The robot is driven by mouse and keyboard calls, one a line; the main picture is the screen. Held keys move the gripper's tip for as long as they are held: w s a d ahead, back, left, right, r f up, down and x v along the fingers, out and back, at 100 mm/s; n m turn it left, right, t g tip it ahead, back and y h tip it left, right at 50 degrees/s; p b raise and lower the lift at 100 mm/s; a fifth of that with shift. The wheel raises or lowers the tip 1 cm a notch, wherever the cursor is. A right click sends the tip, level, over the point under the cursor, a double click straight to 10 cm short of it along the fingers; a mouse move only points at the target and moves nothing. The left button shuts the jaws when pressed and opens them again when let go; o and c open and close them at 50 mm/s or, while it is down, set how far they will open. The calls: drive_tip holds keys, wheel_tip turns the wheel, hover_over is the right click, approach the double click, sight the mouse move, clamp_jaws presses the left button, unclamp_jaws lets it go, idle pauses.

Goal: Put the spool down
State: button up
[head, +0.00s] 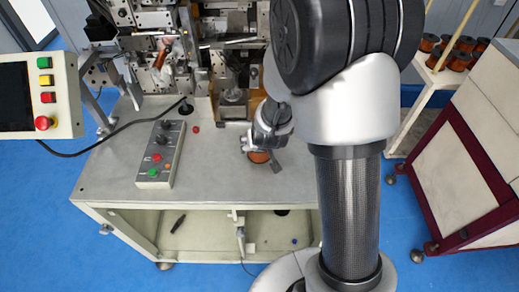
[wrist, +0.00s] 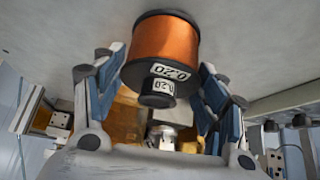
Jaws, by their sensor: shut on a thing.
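The spool (wrist: 163,55) is wound with copper-orange wire between black flanges and has a "0.20" label. In the wrist view it sits between the two fingers of my gripper (wrist: 157,88), which is shut on it. In the head view the spool (head: 259,156) shows as a small orange patch under my gripper (head: 262,150), over the grey top of the machine table (head: 225,185). My arm and gripper hide part of it. I cannot tell whether the spool touches the table top.
A control box (head: 160,154) with knobs and buttons lies left on the table. The winding machine (head: 200,60) stands behind. A red knob (head: 196,129) is near the middle. Several copper spools (head: 457,60) stand on a rack at right. The front table top is mostly clear.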

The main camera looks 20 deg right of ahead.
drive_tip(key=shift+w+f, duration=0.1)
drive_tip(key=shift+f, duration=0.6)
drive_tip(key=shift+f, duration=0.1)
drive_tip(key=shift+f+b, duration=0.15)
drive_tip(key=shift+b, duration=0.2)
drive_tip(key=o, duration=1.6)
drive_tip(key=shift+c, duration=0.2)
